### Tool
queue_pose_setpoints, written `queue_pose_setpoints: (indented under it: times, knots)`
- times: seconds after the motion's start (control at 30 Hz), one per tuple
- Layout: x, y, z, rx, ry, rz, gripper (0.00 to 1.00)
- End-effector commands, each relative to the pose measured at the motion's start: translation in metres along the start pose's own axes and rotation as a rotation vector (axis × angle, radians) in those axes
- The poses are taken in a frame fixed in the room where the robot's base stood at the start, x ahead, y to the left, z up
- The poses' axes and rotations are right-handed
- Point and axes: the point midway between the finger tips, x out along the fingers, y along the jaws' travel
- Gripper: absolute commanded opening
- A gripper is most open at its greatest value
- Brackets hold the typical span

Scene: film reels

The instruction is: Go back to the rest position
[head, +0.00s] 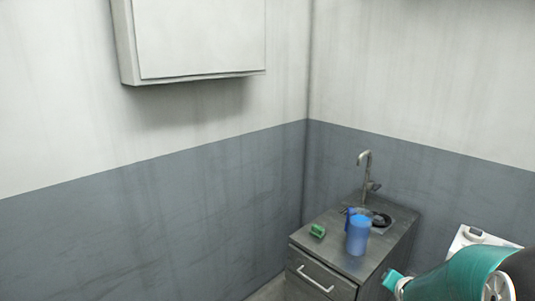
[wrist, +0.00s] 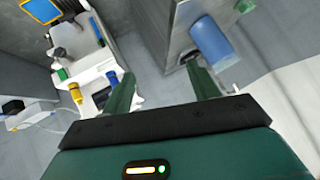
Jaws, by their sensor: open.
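My gripper (wrist: 163,88) shows in the wrist view with its two green fingers wide apart and nothing between them. Part of my teal arm is at the lower right of the head view, in front of the counter's right side. A blue jug (head: 357,237) stands upright on the metal counter, apart from my gripper. The jug also shows beyond the right finger in the wrist view (wrist: 212,42).
A green sponge (head: 317,231) lies on the metal counter (head: 338,257), left of the jug. A tap (head: 366,170) rises behind the sink. A white cabinet (head: 198,38) hangs on the wall. White equipment (wrist: 92,70) stands left in the wrist view.

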Motion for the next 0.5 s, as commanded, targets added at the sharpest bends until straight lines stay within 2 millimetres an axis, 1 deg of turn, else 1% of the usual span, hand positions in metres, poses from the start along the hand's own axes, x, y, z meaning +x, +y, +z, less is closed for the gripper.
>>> queue_pose_setpoints:
  times: [0.03, 0.17, 0.2, 0.37, 0.5]
  knots:
    - [-0.019, -0.015, -0.001, -0.046, -0.012, 0.0, 0.6]
    - [-0.064, -0.042, 0.006, -0.157, -0.065, 0.011, 0.6]
    - [-0.078, -0.049, 0.009, -0.188, -0.081, 0.013, 0.6]
    - [-0.138, -0.073, 0.026, -0.314, -0.151, 0.007, 0.6]
    - [-0.191, -0.086, 0.047, -0.42, -0.215, -0.013, 0.6]
